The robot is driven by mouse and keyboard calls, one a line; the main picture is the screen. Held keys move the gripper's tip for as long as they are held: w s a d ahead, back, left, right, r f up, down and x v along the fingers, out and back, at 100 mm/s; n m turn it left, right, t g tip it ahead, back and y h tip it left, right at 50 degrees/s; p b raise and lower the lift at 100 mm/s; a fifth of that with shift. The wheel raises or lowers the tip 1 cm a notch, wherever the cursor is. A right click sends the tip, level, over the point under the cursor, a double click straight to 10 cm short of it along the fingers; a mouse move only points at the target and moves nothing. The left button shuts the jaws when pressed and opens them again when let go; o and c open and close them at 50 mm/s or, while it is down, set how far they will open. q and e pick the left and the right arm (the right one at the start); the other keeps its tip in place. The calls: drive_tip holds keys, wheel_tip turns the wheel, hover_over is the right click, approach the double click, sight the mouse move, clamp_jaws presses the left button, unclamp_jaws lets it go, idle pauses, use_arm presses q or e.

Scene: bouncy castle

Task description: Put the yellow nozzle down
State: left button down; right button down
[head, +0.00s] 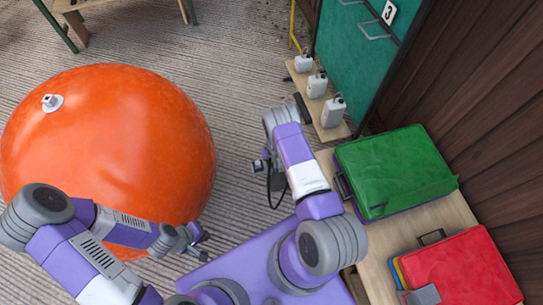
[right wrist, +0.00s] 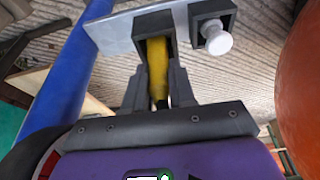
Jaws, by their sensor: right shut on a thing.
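The yellow nozzle (right wrist: 158,68) stands between the fingers of my right gripper (right wrist: 156,88) in the right wrist view. The gripper is shut on it. The nozzle's far end is inside a dark square holder (right wrist: 170,22) on a pale metal plate (right wrist: 112,32). I cannot tell whether it is fully seated there. In the head view the nozzle cannot be made out, and my right arm reaches toward the wooden strip by the teal cabinet. My left gripper (head: 203,246) is small in the head view, apart from the other things, with its fingers open and empty.
A second holder (right wrist: 210,38) carries a white knob (right wrist: 217,40). A large orange ball (head: 110,130) fills the left floor. White bottles (head: 317,85) stand by the teal cabinet (head: 352,60). Green (head: 395,170) and red (head: 465,270) cases lie on a wooden bench (head: 440,215).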

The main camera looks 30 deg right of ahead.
drive_tip(key=c, duration=0.9)
unclamp_jaws()
drive_tip(key=shift+f, duration=0.1)
drive_tip(key=shift+c, duration=0.2)
drive_tip(key=shift+r, duration=0.2)
drive_tip(key=d+p+v, duration=0.1)
drive_tip(key=p+v, duration=0.4)
drive_tip(key=v, duration=0.6)
drive_tip(key=s+a+r+g+y, duration=0.1)
drive_tip(key=s+a+r+y, duration=0.1)
drive_tip(key=s+a+r, duration=0.4)
drive_tip(key=s+a+r+g+y, duration=0.1)
drive_tip(key=s+a+r+y, duration=0.2)
drive_tip(key=s+a, duration=1)
wheel_tip(320, 180, up, 3)
drive_tip(key=shift+s+a+f+g, duration=0.1)
drive_tip(key=shift+s+a+g, duration=0.15)
drive_tip(key=shift+a+g, duration=0.25)
